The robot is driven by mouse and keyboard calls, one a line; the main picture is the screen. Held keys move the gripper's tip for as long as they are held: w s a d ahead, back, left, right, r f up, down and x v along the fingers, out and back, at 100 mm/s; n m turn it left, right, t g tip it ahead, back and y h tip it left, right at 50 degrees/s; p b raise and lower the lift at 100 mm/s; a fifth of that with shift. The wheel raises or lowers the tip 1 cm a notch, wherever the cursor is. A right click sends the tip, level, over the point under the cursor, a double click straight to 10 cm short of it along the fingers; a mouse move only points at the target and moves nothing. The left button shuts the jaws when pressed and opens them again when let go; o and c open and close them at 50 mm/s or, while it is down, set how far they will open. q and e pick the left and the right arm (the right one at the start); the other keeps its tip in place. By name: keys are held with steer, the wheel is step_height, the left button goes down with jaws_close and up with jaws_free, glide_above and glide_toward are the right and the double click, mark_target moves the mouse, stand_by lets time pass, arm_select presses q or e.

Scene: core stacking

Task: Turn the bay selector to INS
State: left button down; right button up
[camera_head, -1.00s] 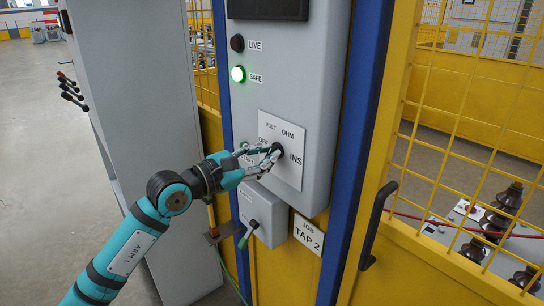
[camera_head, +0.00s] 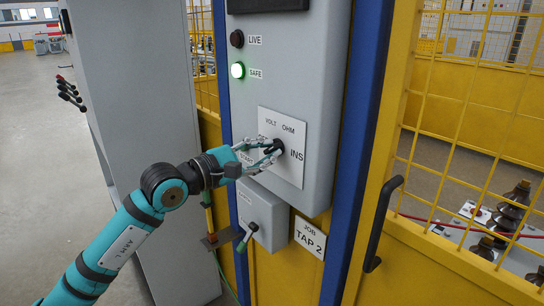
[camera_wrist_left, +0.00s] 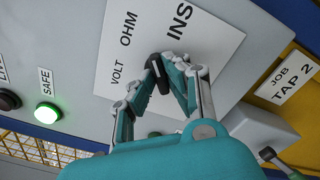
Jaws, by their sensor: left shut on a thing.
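The bay selector (camera_head: 279,146) is a black knob on a white plate (camera_head: 291,176) fixed to the grey cabinet. In the left wrist view the knob (camera_wrist_left: 157,72) shows between the two fingertips. Its pointing direction is hard to tell, as the fingers cover part of it. The INS label (camera_head: 297,155) is just right of the knob in the head view. My right gripper is not in view.
A green SAFE lamp (camera_head: 237,70) is lit, and the LIVE lamp (camera_head: 237,39) above it is dark. Below the plate is a small grey box with a green-tipped lever (camera_head: 249,231). A JOB TAP 2 sign (camera_head: 310,238) and a black door handle (camera_head: 381,222) are at right.

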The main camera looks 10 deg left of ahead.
arm_select(q)
steer(key=shift+f+m, duration=0.1)
steer(key=shift+m, duration=0.3)
